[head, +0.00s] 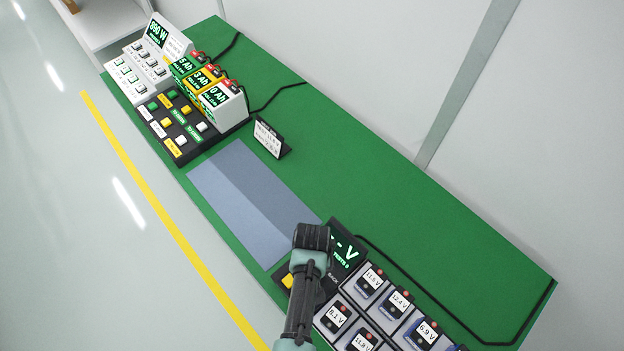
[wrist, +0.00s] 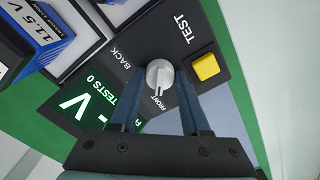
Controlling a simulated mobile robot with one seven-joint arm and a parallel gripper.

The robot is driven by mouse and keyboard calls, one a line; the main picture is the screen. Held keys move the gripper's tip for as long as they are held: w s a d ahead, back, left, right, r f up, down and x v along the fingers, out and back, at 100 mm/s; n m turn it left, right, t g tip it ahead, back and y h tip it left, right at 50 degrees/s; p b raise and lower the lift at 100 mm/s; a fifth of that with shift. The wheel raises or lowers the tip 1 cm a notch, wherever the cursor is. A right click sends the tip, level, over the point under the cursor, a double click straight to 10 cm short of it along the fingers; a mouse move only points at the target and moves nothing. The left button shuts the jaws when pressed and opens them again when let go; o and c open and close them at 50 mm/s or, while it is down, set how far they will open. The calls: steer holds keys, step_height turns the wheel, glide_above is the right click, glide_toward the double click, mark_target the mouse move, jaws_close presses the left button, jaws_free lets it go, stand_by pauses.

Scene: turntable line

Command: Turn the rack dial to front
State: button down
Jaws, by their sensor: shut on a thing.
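The rack dial (wrist: 159,75) is a round, pale grey knob on the black tester panel (wrist: 108,72), between the printed words BACK and FRONT in the wrist view. My gripper (wrist: 168,78) is shut on the dial, with one blue finger on each side of it. The dial's ridge runs roughly up and down in the wrist view, with FRONT just below it. Which mark it points to is hard to tell. In the head view, my arm and gripper cover the dial. The green display (head: 345,251) reads "-V" and "TESTS 0".
A yellow TEST button (wrist: 206,67) sits right beside the fingers. Several battery packs (head: 369,281) stand in a rack at the lower right. A button panel (head: 190,146), upright packs (head: 222,98) and a small sign (head: 270,138) stand farther off. The grey mat (head: 245,195) is bare.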

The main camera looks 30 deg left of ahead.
steer(key=shift+c, duration=1.8)
jaws_free()
steer(key=shift+r, duration=0.1)
step_height(320, 180, up, 13)
